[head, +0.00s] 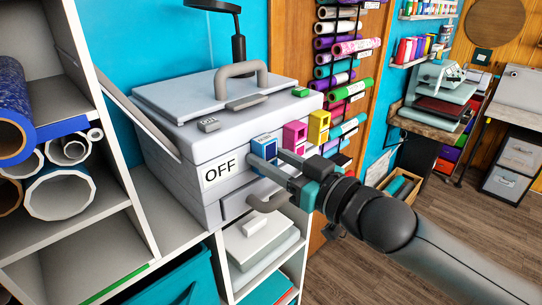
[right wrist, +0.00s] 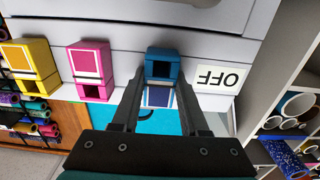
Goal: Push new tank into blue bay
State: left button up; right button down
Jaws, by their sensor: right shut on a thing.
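The blue tank (head: 264,143) sits at the front of the grey machine (head: 215,145), beside the OFF label (head: 220,171). It stands out from the machine's face, at the blue bay. My right gripper (head: 267,162) reaches in from the right and is shut on the tank. In the right wrist view, the gripper's two fingers (right wrist: 160,83) lie on either side of the blue tank (right wrist: 159,97). The bay's inside is hidden behind the tank. My left gripper is not in view.
A magenta tank (head: 295,135) and a yellow tank (head: 319,127) stick out just right of the blue one. A curved grey handle (head: 268,201) lies below the gripper. A shelf with rolls (head: 60,192) stands left. Open floor (head: 440,210) lies to the right.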

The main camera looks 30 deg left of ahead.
dwell(0.7)
jog(key=shift+c, duration=2.1)
grip_release()
jog(key=shift+o, duration=0.4)
jog(key=shift+s+a, duration=0.1)
jog(key=shift+c, duration=0.4)
jog(key=o, duration=0.4)
jog(key=shift+p, duration=0.3)
